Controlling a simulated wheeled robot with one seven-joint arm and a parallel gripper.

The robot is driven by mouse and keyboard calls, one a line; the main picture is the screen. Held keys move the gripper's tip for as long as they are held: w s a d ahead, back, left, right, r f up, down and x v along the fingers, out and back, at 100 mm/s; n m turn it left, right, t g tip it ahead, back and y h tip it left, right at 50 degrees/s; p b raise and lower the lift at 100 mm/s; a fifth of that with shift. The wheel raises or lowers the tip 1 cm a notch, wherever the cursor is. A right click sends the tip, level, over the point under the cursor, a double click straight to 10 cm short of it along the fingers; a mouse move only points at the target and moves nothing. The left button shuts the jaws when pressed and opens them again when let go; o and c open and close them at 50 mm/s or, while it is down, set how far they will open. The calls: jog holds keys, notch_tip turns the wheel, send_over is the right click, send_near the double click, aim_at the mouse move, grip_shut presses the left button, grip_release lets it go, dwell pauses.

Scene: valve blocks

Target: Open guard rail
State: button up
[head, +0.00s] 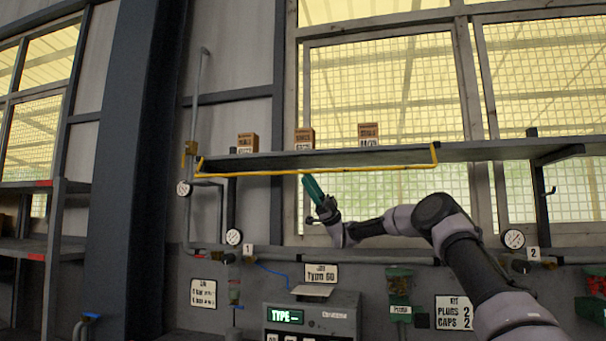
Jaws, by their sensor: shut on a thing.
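The guard rail (250,174) is a thin yellow bar along the front of the high shelf, with short upturned ends at the left and right. It sits low, at or just below the shelf's front edge. My gripper (308,179) has green fingers that point up and reach the rail left of its middle. It is shut on the rail there; the fingertips are small in this view and hide a short piece of the bar.
The shelf (350,157) holds several small brown boxes, such as the middle one (304,138). Below are gauges (234,237), pipes, a machine (310,317) with a display, and green dispensers (399,285). A dark column stands left.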

jog(key=shift+w+d+f, duration=0.15)
jog(key=shift+d+f, duration=0.05)
jog(key=shift+f, duration=0.1)
jog(key=w+d+f, duration=0.4)
jog(key=w+d, duration=0.3)
jog(key=w, duration=0.1)
jog(key=shift+w+d, duration=0.3)
jog(key=shift+d, duration=0.05)
dwell(0.9)
